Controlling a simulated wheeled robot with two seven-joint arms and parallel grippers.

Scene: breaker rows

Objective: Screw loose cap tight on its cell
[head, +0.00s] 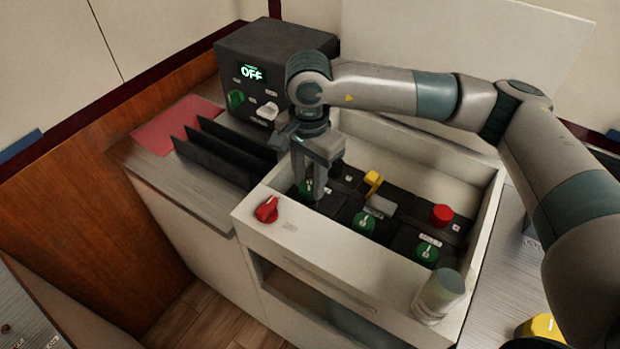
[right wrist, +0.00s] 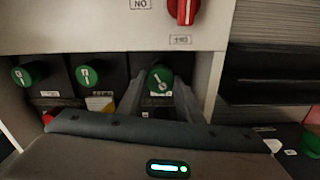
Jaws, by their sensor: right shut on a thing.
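The cells are dark blocks in a white-walled bay (head: 330,262). Three green caps with white marks sit along its near row: a left one (head: 306,188), a middle one (head: 364,223) and a right one (head: 427,252). My right gripper (head: 308,190) points down at the left green cap and is shut on it. In the right wrist view this cap (right wrist: 160,80) sits between the two fingers, its white mark slanted. The middle cap (right wrist: 86,76) and right cap (right wrist: 32,73) show beside it. My left gripper is not in view.
A yellow handle (head: 373,181) and a red cap (head: 441,214) stand in the bay's back row. A red knob (head: 267,209) is on the front rim, a pale cylinder (head: 438,296) at its right. A dark box (head: 270,62) reading OFF and black upright plates (head: 225,150) stand left.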

